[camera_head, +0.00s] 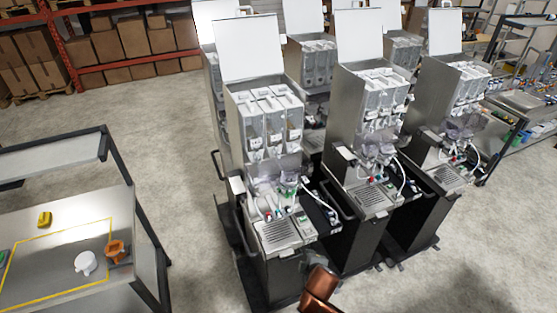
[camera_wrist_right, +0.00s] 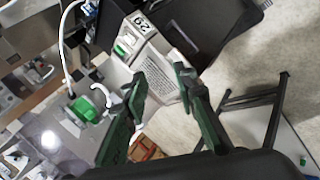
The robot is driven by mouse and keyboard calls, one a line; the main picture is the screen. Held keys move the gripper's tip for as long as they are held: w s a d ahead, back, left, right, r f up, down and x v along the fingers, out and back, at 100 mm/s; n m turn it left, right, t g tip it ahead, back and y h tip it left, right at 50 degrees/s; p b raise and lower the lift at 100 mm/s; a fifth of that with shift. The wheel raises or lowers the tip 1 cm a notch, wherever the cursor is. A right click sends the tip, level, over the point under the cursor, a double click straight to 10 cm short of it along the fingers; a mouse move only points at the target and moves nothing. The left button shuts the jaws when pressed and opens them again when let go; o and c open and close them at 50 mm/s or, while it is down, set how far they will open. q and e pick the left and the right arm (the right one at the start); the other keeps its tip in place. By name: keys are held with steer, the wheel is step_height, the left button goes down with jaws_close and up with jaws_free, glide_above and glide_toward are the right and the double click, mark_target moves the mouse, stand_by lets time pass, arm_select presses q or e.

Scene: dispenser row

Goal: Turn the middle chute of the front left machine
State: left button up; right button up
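The front left machine (camera_head: 236,165) is a tall grey dispenser with its white lid raised, standing near the middle of the head view. It has three clear canisters side by side. The middle chute (camera_head: 275,141) is a small pale part low on the middle canister; its turn angle is too small to tell. My right gripper (camera_wrist_right: 160,86) has dark green fingers spread apart with nothing between them. In the right wrist view, it is by a control panel (camera_wrist_right: 138,42) marked 29, with a green-capped part (camera_wrist_right: 84,108) to its left. My left gripper is not in view.
Similar machines (camera_head: 345,120) stand close on the right and behind. A black side shelf (camera_head: 325,218) juts from the front left machine. A table (camera_head: 55,293) with a white cup (camera_head: 85,263) and orange cup (camera_head: 117,249) is at left. The floor between is clear.

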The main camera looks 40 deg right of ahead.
steer(key=w+d+r+n+t+h, duration=0.2)
steer(key=w+d+r+n+t, duration=0.3)
steer(key=w+r+n, duration=0.75)
steer(key=n+t+y, duration=0.2)
steer(key=n+t, duration=0.3)
steer(key=n, duration=0.7)
glide_toward(279, 154)
steer(key=x, duration=0.3)
steer(key=p+x, duration=0.2)
steer(key=x, duration=0.5)
steer(key=shift+w+d, duration=0.15)
steer(key=shift+w, duration=0.2)
steer(key=shift+c, duration=0.4)
jaws_close()
